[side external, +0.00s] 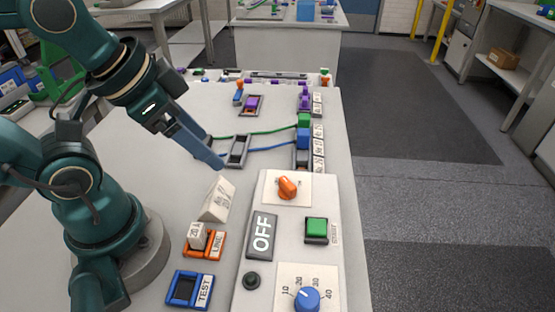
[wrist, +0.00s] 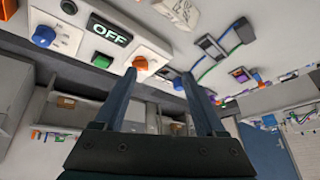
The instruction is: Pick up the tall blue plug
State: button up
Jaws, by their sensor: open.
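A blue plug (side external: 302,138) with a blue cable stands in a row at the right edge of the table, just in front of a green plug (side external: 303,120). It also shows, small, in the wrist view (wrist: 178,83), between my fingers. A smaller blue piece (side external: 238,98) with an orange top stands farther back; I cannot tell which is the tall one. My gripper (side external: 212,160) is open and empty above the table, left of the row and well apart from both. In the wrist view its fingertips (wrist: 159,74) are spread.
The control panel with the OFF sign (side external: 261,236), orange knob (side external: 287,187) and green button (side external: 316,230) is at front right. A grey double socket (side external: 237,150) lies near the cables. A white wedge-shaped block (side external: 217,199) stands below my gripper. An orange LINE holder (side external: 205,243) is nearer.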

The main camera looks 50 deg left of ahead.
jog(key=w+a+r+m+y, duration=0.1)
jog(key=w+a+r+m, duration=0.1)
jog(key=w+r+m, duration=0.55)
jog(key=m+y, duration=0.2)
jog(key=m, duration=1.5)
send_over(304, 132)
jog(key=s+d, duration=0.1)
jog(key=s, duration=0.2)
notch_tip(304, 132, down, 9)
jog(key=f, duration=0.2)
jog(key=w+f+g, duration=0.1)
jog(key=f, duration=0.1)
jog(key=w+f+g, duration=0.1)
jog(key=f, duration=0.2)
jog(key=shift+d+m, duration=0.1)
jog(key=shift+m, duration=0.15)
jog(key=shift+f, duration=0.4)
jog(key=shift+x, duration=2.3)
jog(key=shift+s, duration=0.15)
grip_shut()
